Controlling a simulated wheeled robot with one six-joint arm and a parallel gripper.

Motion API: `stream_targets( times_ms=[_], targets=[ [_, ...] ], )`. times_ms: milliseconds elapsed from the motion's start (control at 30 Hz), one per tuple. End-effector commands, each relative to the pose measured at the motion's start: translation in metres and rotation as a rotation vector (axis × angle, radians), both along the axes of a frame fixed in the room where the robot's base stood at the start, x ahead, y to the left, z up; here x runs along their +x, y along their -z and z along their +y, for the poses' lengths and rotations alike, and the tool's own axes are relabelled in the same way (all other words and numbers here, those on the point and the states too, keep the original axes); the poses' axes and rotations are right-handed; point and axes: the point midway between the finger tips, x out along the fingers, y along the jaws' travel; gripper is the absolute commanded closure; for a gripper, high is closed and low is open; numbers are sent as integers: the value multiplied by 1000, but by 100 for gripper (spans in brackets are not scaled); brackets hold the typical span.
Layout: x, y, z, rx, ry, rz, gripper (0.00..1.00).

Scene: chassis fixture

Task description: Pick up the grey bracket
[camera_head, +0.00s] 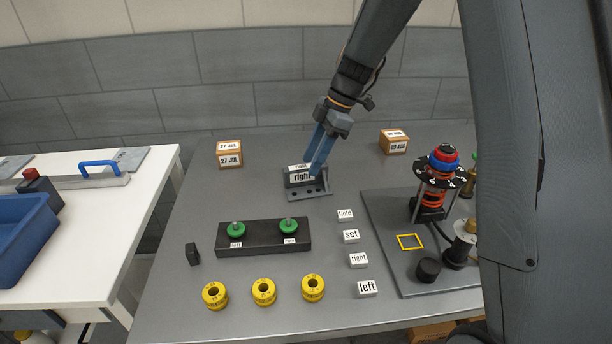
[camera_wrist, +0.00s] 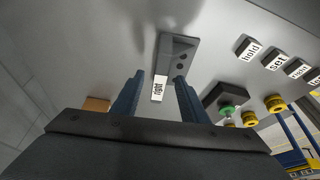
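The grey bracket (camera_head: 308,191) lies on the grey table near its middle, with a flat foot with dark holes and an upright part labelled "right". In the wrist view the bracket (camera_wrist: 181,47) is just ahead of the fingers, its label lying between them. My gripper (camera_head: 316,168) has blue fingers and points down at the upright part from behind and above. In the wrist view my gripper (camera_wrist: 158,78) is open, with a gap on each side of the label. I cannot tell how far the fingertips reach down beside the upright.
A black block with green knobs (camera_head: 263,247) and several yellow rings (camera_head: 264,292) stand in front. Boxes (camera_head: 229,154) stand behind. The table left of the bracket is clear.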

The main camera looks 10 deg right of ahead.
Motion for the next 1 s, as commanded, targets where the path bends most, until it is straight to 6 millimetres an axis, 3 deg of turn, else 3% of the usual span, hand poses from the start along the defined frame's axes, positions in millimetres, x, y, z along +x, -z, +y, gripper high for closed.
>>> stream_targets(
  times_ms=[333, 1000],
  targets=[
    [-4, 37, 20, 0, -2, 1, 60],
    [-3, 42, 21, 0, -1, 0, 60]
  ],
)
